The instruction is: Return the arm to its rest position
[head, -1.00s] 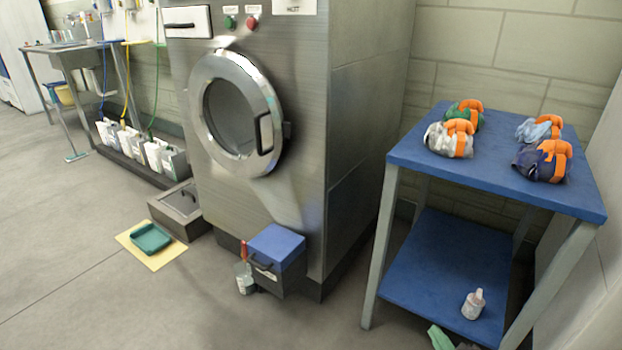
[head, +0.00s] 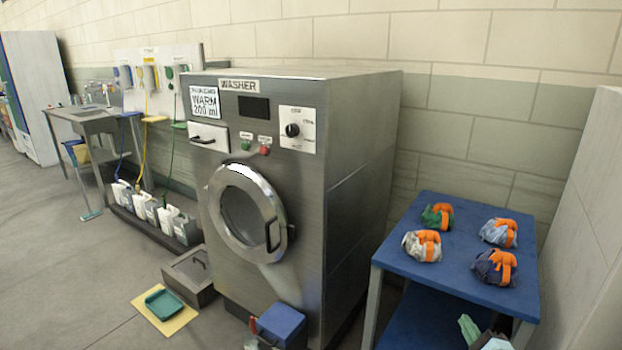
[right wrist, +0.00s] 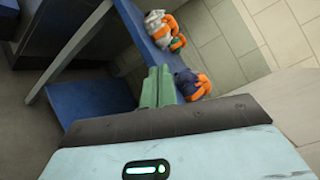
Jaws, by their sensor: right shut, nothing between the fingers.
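My right gripper (head: 468,328) shows at the bottom edge of the head view, in front of the blue table (head: 450,284). In the right wrist view its green fingers (right wrist: 158,87) are together and empty. Several bundled sling bags with orange straps sit apart on the table top: a green one (head: 430,217), a white one (head: 411,246), a light blue one (head: 490,232) and a dark blue one (head: 484,268). In the right wrist view the dark blue bag (right wrist: 187,82) appears just beyond the fingertips; contact is not evident. My left gripper is out of view.
A steel washer (head: 345,215) with a round door (head: 246,212) stands left of the table. A blue-lidded box (head: 281,322) and a teal tray (head: 164,304) on a yellow mat are on the floor. A wall closes the right side. Open floor lies at left.

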